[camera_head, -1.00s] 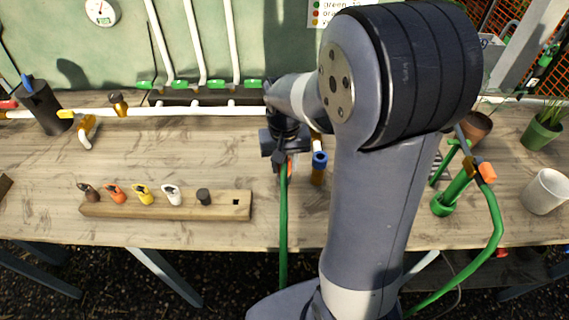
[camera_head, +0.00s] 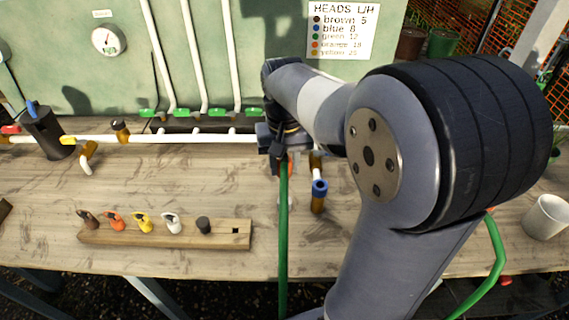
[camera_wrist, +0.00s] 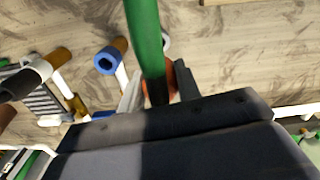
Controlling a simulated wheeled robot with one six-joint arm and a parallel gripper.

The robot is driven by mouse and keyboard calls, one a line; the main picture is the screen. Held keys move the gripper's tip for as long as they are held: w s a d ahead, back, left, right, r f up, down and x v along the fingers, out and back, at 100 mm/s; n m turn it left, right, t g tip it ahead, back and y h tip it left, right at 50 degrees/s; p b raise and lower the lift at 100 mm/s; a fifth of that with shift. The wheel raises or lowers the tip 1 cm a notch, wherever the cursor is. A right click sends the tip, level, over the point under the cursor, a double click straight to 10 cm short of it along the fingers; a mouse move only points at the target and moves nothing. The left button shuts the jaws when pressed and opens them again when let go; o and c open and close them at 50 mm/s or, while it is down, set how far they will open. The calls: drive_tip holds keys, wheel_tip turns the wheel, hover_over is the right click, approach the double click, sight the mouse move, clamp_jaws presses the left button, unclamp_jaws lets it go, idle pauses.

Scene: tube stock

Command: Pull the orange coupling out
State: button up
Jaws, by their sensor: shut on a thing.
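The orange coupling (camera_head: 289,161) is mostly hidden by my gripper in the head view, with a green hose (camera_head: 283,220) hanging from it toward the bench's front edge. My gripper (camera_head: 281,152) is shut on the coupling above the bench, near the white pipe (camera_head: 190,138). In the wrist view, a bit of orange coupling (camera_wrist: 173,74) shows between the fingers of my gripper (camera_wrist: 160,90), behind the green hose (camera_wrist: 146,40). I cannot tell whether the coupling is still seated on its fitting.
A blue-ended brass fitting (camera_head: 319,190) stands just right of the hose, close to my gripper. A wooden rack (camera_head: 150,237) with several coloured heads lies at the front left. A white cup (camera_head: 547,217) stands at the right.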

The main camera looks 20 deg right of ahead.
drive_tip(key=shift+r+p, duration=2.25)
drive_tip(key=shift+r, duration=0.25)
